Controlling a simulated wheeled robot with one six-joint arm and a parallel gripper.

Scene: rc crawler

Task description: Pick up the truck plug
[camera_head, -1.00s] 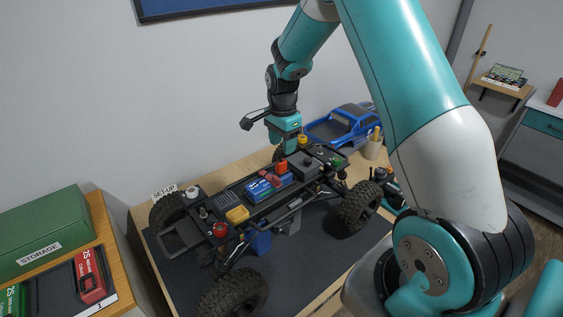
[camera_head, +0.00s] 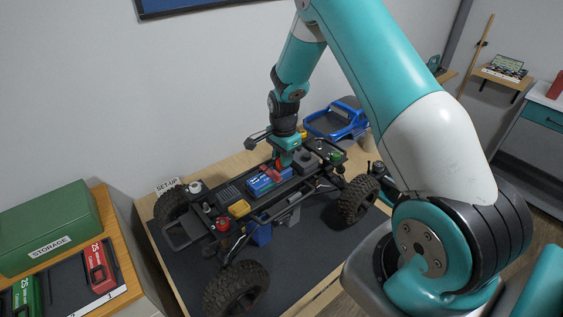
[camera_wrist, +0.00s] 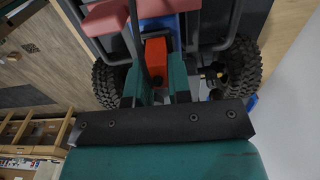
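The crawler truck's chassis (camera_head: 262,192) stands on the dark mat with a blue battery (camera_head: 264,181) in its middle. An orange-red block, seemingly the truck plug, sits beside the battery; it shows in the wrist view (camera_wrist: 156,52), while my gripper partly hides it in the head view. My gripper (camera_head: 285,160) points down over it. In the wrist view my gripper (camera_wrist: 158,85) has its two teal fingers apart, one on each side of the block's near end. A dark cable crosses in front of the block. Contact cannot be told.
Big tyres (camera_head: 236,289) stand around the chassis. A yellow part (camera_head: 239,208) and a red knob (camera_head: 222,224) stick up on it. A blue truck body (camera_head: 338,120) lies behind. The green storage box (camera_head: 45,228) is at the left. Bare mat (camera_head: 320,240) lies in front.

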